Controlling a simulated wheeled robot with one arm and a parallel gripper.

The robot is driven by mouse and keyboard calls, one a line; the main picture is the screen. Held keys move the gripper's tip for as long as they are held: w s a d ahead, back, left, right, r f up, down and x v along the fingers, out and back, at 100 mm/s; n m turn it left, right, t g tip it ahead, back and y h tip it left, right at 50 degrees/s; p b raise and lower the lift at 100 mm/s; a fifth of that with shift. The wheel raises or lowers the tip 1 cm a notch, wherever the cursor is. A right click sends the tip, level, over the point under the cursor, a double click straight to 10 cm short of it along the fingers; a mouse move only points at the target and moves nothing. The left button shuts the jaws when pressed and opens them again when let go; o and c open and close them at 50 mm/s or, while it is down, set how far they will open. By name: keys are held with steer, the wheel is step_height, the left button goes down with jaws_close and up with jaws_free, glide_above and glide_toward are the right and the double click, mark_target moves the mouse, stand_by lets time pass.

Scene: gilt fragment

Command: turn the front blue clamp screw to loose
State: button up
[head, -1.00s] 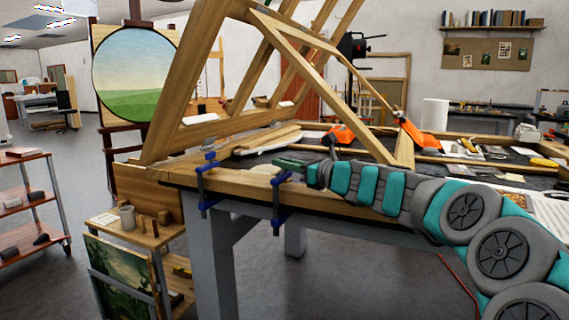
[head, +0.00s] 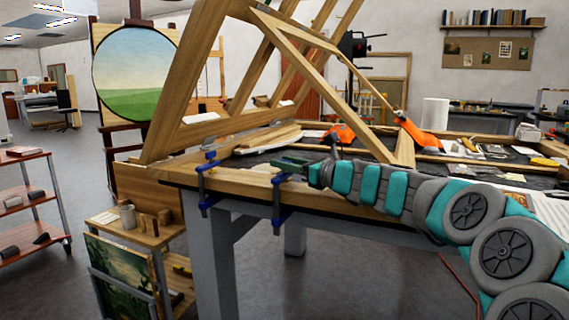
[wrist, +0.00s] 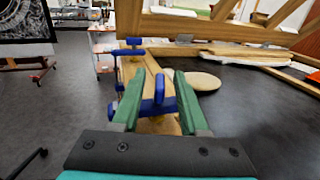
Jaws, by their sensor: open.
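The front blue clamp (head: 280,204) grips the wooden table edge nearest me in the head view. Its upright blue screw handle (wrist: 159,86) shows in the wrist view above a blue bar. My gripper (wrist: 158,84) is open, with one green finger on each side of this handle. Gaps show between the fingers and the handle, so neither looks closed on it. In the head view my gripper (head: 284,164) lies level over the clamp's top and partly hides it. A second blue clamp (head: 205,184) sits farther left at the table corner, also ahead in the wrist view (wrist: 127,52).
A large wooden frame (head: 192,90) leans over the table (head: 250,188) close behind my gripper. A round pale disc (wrist: 200,81) lies right of my fingers. A low stand (head: 135,228) with a mug is at left. Floor left of the table is open.

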steer(key=v, duration=0.7)
steer(key=shift+s+d, duration=0.1)
steer(key=shift+d, duration=0.05)
